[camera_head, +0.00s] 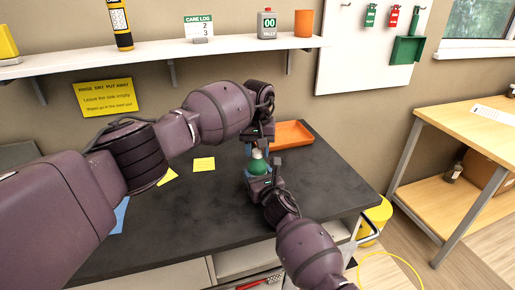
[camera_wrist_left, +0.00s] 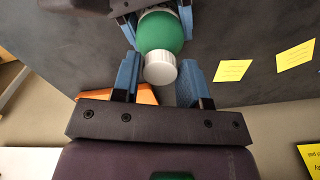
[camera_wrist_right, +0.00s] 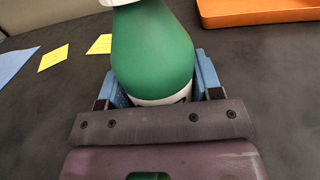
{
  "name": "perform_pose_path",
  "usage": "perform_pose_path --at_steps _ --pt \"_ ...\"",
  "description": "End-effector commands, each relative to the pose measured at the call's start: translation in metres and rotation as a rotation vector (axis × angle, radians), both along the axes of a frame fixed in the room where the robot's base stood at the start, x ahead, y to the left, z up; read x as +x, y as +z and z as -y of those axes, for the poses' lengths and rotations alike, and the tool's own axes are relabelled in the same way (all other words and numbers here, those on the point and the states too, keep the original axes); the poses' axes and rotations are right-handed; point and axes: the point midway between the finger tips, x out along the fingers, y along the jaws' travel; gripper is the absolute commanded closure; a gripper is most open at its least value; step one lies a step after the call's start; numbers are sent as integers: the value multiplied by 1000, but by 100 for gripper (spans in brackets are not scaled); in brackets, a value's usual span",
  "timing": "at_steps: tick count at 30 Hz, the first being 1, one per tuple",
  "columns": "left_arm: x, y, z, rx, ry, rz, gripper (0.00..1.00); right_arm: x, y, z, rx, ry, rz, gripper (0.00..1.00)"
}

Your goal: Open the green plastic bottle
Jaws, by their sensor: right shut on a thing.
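The green plastic bottle (camera_head: 259,167) stands upright near the middle of the dark counter, with a white cap (camera_wrist_left: 160,69) on top. My right gripper (camera_head: 262,179) is shut on the bottle's lower body, around its white label (camera_wrist_right: 165,99). The bottle's body also fills the middle of the right wrist view (camera_wrist_right: 152,50). My left gripper (camera_wrist_left: 162,80) is above the bottle, open, with its blue fingers on either side of the cap and gaps visible between fingers and cap. In the head view the left gripper (camera_head: 258,142) partly hides the cap.
An orange tray (camera_head: 293,134) lies behind the bottle on the counter. Yellow notes (camera_head: 204,164) and a blue sheet (camera_head: 120,215) lie to the left. A white shelf (camera_head: 180,55) runs along the wall above. The counter front (camera_head: 220,225) is clear.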

Motion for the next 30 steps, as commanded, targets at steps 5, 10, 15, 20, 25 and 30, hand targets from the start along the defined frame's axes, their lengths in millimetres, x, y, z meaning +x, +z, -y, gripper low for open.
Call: perform_pose_path --at_steps 5,10,15,20,25,30 --pt "0 0 0 0 0 0 87 0 0 0 0 0 0 100" --pt "0 0 0 0 0 0 97 0 0 0 0 0 0 100" --pt "0 0 0 0 22 0 97 0 0 0 0 0 0 100" --pt "0 0 0 0 178 0 97 0 0 0 0 0 0 100" --pt "0 1 0 1 420 1 97 0 0 0 0 0 0 100" --pt "0 1 0 1 661 1 97 0 0 0 0 0 0 100"
